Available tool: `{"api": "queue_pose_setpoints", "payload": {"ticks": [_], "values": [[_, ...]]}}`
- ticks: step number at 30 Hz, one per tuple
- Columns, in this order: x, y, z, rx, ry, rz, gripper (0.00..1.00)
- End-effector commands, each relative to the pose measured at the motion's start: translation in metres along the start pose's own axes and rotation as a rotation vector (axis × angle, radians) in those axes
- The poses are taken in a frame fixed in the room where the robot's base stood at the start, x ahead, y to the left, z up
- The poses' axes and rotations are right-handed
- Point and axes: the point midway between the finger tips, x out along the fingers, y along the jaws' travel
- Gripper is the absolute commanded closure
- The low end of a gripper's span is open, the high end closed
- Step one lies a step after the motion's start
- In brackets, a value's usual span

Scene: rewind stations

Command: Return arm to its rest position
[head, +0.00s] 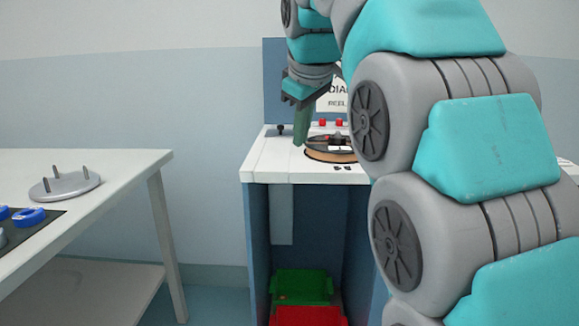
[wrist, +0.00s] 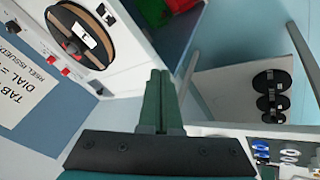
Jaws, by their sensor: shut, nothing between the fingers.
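My gripper (head: 302,128) hangs in front of the rewind station, above the left part of its white top, with its green fingers pointing down. In the wrist view my gripper (wrist: 159,75) shows its two fingers pressed together with nothing between them. My teal and grey arm (head: 450,120) fills the right side of the head view and hides part of the station. A reel (head: 325,156) with a tan rim lies on the station top, to the right of the fingers. The reel also shows in the wrist view (wrist: 62,22), apart from the fingers.
The station top (head: 270,165) carries red buttons (head: 331,122) and a partly hidden sign (head: 337,100). Green (head: 302,287) and red (head: 308,317) bins stand below. At left, a white table (head: 120,163) holds a pegged grey disc (head: 64,186) and blue rings (head: 28,216). Floor between is clear.

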Motion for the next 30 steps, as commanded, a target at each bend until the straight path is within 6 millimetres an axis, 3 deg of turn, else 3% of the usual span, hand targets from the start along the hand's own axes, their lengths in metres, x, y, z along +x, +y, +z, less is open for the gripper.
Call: {"api": "queue_pose_setpoints", "payload": {"ticks": [8,14,23,30], "values": [[0.021,-0.009,0.041,0.109,-0.072,-0.036,1.00],[0.047,-0.029,0.098,0.243,-0.165,-0.080,1.00],[0.086,-0.084,0.201,0.457,-0.323,-0.143,1.00],[0.112,-0.147,0.286,0.617,-0.450,-0.183,1.00]]}}
